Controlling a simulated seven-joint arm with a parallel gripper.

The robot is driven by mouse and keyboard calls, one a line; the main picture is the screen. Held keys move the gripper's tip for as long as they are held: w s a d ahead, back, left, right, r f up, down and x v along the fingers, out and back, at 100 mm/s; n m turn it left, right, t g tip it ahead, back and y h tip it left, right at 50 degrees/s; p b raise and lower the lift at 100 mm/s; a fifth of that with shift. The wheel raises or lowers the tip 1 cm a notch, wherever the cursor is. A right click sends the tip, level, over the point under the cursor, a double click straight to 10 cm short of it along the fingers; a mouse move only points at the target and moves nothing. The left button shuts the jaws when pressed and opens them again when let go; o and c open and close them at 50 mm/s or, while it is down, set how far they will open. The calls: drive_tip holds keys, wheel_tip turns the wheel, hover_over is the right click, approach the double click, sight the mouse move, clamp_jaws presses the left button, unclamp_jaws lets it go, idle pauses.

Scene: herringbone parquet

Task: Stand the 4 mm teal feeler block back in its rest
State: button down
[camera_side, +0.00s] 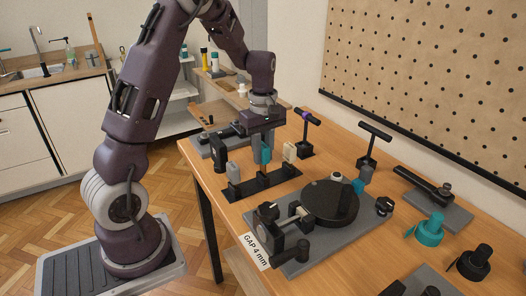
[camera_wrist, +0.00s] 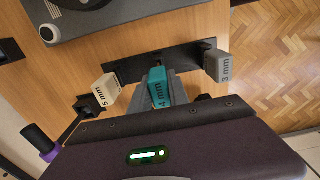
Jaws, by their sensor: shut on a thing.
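My gripper (camera_side: 264,158) is shut on the teal feeler block (camera_side: 265,153), which it holds upright over the middle of the black rest (camera_side: 262,190). In the wrist view the teal block (camera_wrist: 157,88) shows its "4 mm" label between my fingers. A grey 3 mm block (camera_wrist: 217,65) and a cream 5 mm block (camera_wrist: 105,90) stand at either end of the rest.
A fixture with a round black plate (camera_side: 330,203) and a "GAP 4 mm" card (camera_side: 255,252) stands in front of the rest. Black T-handled tools (camera_side: 374,145) stand behind. A teal knob piece (camera_side: 430,229) and a black one (camera_side: 474,262) lie at the right.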

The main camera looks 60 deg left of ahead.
sight(263, 145)
drive_tip(key=shift+f, duration=1.35)
drive_tip(key=c, duration=1.2)
unclamp_jaws()
drive_tip(key=shift+o, duration=0.2)
wheel_tip(263, 145, up, 7)
